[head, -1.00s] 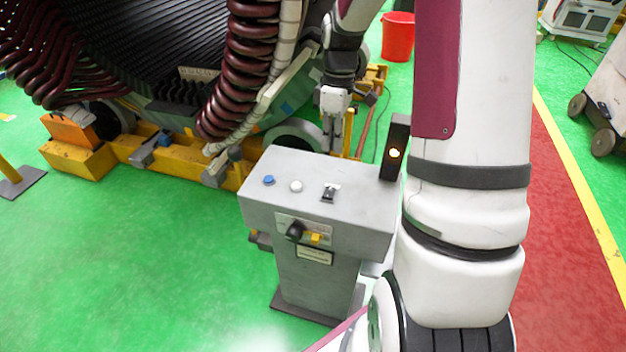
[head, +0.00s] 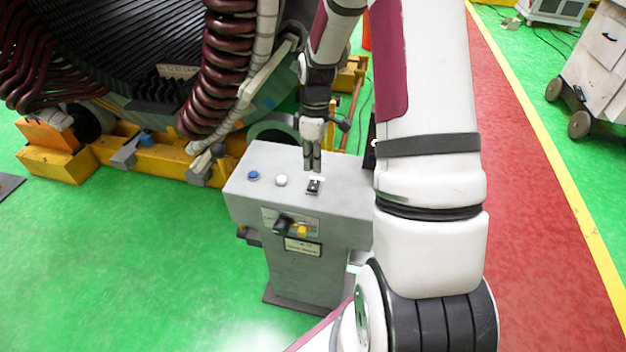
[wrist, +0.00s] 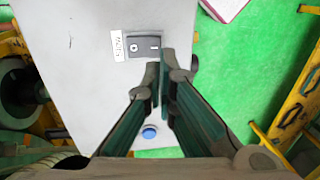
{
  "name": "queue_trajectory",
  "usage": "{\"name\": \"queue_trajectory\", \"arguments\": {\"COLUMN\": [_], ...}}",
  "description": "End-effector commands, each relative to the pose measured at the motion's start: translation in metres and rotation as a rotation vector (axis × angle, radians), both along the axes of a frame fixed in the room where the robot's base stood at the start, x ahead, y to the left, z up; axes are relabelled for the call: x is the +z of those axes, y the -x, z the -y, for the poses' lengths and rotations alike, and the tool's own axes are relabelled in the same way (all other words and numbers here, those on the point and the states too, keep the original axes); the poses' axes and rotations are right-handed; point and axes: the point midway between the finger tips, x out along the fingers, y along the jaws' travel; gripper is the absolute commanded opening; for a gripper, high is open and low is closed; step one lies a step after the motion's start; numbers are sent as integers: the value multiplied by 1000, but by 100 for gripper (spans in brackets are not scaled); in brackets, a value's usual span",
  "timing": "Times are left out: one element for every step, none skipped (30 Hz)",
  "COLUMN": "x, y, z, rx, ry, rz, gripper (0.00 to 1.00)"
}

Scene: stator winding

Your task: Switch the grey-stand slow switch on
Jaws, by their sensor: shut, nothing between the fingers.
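The grey stand (head: 345,176) has a sloped top with a small black rocker switch (head: 314,187) beside a white label. In the wrist view the switch (wrist: 143,46) shows O and I marks, with its label (wrist: 117,45) to the left. Which side is pressed I cannot tell. My gripper (head: 313,166) is shut and empty, pointing down just above and behind the switch. In the wrist view the fingertips (wrist: 160,70) are close to the switch's lower right edge; contact cannot be told.
A black knob (head: 283,224) and a yellow knob (head: 301,231) are on the front face. The large coil machine (head: 120,60) stands behind. Green floor is clear at left.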

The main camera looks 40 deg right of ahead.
Motion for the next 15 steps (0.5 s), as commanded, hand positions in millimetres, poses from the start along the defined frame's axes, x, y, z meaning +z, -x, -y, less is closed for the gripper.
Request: {"name": "queue_trajectory", "arguments": {"x": [-11, -16, -23, -28, -32, -38, -42, -45, -49, -52, -54, -56, -57, -59, -60], "y": [2, 3, 4, 4, 4, 5, 5, 5, 5, 5, 5, 5, 5, 5, 5], "z": [-2, -3, -3, -4, -4, -5, -5, -6, -6, -6, -6, -6, -7, -7, -7], "rx": [1, 1, 1, 1, 1, 1, 1, 0, 0, 0, 0, 0, 0, 0, 0], "ry": [-3, -2, -2, -3, -2, -2, -2, -1, -1, -1, -2, -1, 0, 0, 0], "rz": [-5, -5, -4, -5, -4, -4, -4, -2, -2, -2, -1, -1, 0, 0, 0], "gripper": [0, 0, 0, 0, 0, 0, 0, 0, 0, 0, 0, 0, 0, 0, 0]}}
